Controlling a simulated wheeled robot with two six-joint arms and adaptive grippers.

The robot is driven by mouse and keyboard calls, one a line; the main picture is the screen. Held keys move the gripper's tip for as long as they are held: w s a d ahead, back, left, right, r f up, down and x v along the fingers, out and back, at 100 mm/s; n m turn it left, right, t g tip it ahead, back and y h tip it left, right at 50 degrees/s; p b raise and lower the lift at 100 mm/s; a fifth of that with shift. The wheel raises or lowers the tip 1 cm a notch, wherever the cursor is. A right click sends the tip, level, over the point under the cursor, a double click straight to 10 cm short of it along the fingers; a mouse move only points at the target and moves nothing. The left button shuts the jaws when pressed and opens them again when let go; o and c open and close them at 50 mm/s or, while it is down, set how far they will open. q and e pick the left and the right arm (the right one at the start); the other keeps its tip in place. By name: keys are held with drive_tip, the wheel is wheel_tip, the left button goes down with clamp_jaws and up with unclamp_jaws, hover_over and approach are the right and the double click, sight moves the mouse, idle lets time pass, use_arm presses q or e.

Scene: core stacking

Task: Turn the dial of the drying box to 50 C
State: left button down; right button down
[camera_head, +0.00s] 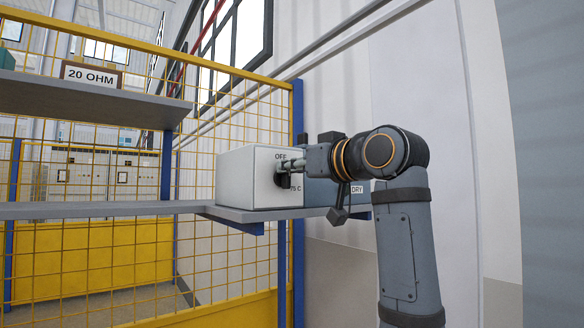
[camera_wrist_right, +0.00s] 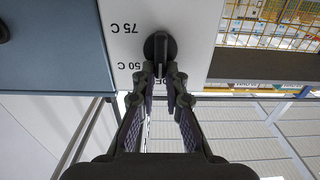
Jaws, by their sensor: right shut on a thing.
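The drying box (camera_head: 248,178) is a white box on a grey shelf. Its front face has a black dial (camera_head: 282,181) and the printed marks OFF and 75 C. In the right wrist view the dial (camera_wrist_right: 160,46) shows beside the marks 75 C and 50 C; another mark is mostly hidden behind the fingers. My right gripper (camera_head: 290,166) reaches in from the right. In its wrist view its fingertips (camera_wrist_right: 165,76) are closed on the dial's narrow handle. The fingers hide part of the handle, so its exact setting cannot be told. My left gripper is out of view.
A blue-grey box (camera_head: 322,194) stands right of the drying box, with a DRY label (camera_head: 357,189) near it. Yellow mesh fencing (camera_head: 100,245) stands behind.

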drive_tip(key=shift+m, duration=0.4)
drive_tip(key=m, duration=0.3)
drive_tip(key=d+m, duration=0.1)
drive_tip(key=m, duration=0.3)
drive_tip(key=w+f+m+p, duration=0.1)
drive_tip(key=m, duration=0.3)
drive_tip(key=shift+d, duration=0.2)
idle(0.4)
drive_tip(key=c, duration=1.4)
unclamp_jaws()
drive_tip(key=shift+w+a, duration=0.1)
drive_tip(key=v, duration=1.2)
